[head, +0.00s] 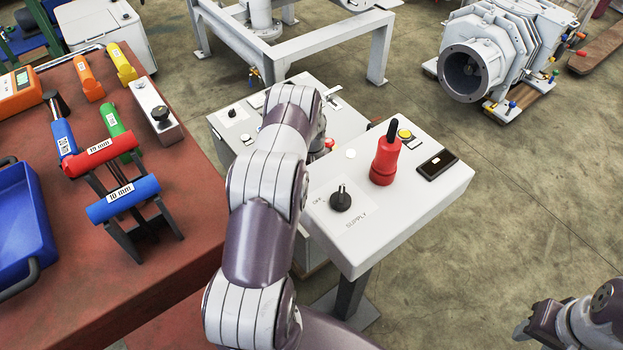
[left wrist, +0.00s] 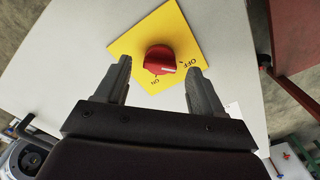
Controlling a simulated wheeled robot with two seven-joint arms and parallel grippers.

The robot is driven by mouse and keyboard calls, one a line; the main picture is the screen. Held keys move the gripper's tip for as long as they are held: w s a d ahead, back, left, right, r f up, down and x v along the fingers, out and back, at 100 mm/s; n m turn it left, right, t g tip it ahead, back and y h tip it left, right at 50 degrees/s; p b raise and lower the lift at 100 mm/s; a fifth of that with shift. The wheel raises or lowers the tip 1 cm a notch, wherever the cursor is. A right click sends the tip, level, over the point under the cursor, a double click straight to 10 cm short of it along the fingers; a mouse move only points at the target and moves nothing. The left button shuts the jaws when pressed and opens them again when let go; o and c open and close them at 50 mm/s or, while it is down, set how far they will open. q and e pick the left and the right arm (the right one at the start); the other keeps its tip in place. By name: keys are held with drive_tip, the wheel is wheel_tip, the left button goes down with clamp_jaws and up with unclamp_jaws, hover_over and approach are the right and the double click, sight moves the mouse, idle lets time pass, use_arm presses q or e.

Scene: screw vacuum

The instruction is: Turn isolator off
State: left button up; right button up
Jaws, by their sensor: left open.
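The isolator is a red rotary knob (left wrist: 159,61) on a yellow plate (left wrist: 138,41) marked OFF and ON, seen in the left wrist view. Its white pointer line points right, toward the side of the OFF mark. My left gripper (left wrist: 158,85) is open, one finger on each side of the knob's lower part in the picture. I cannot tell whether the fingers touch it. In the head view my left arm hides the left gripper and the isolator plate. My right gripper (head: 534,324) is at the lower right edge, its fingers unclear.
A white supply panel (head: 420,190) with a black knob (head: 340,199) and a red-and-black handle (head: 386,158) stands just right of my left arm. A red table (head: 175,262) with tools is at left. A grey pump (head: 490,55) stands behind.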

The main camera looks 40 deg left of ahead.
use_arm(q)
wheel_tip(320, 180, up, 11)
drive_tip(key=p, duration=0.2)
idle(0.3)
